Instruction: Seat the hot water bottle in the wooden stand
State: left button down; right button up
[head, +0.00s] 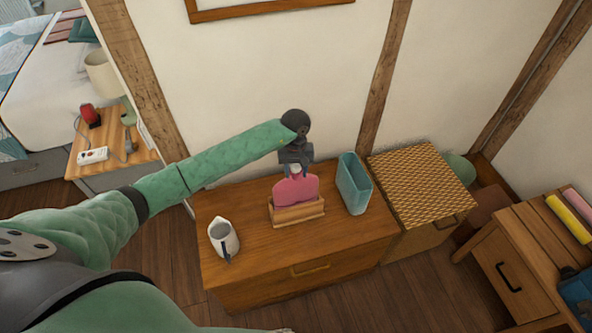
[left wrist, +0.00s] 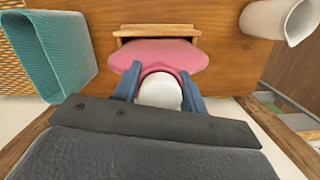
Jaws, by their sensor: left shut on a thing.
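The pink hot water bottle (head: 296,189) is upright at the wooden stand (head: 298,214) on the dresser top. In the head view its lower edge meets the stand's slot; I cannot tell how deep it sits. My left gripper (head: 295,168) is above it, shut on its white neck. In the left wrist view the blue-grey fingers (left wrist: 160,88) lie on both sides of the white cap (left wrist: 160,92), with the pink body (left wrist: 158,54) beyond and the stand (left wrist: 155,31) partly hidden behind it. My right gripper is not in view.
A teal bin (head: 354,184) stands close to the right of the stand on the wooden dresser (head: 240,268). A white jug (head: 223,239) stands at the left. A woven-topped box (head: 421,184) adjoins the dresser, and the wall is close behind.

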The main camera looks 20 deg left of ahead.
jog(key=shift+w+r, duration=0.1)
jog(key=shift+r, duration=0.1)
pick_arm(q)
jog(key=c, duration=0.8)
grip_release()
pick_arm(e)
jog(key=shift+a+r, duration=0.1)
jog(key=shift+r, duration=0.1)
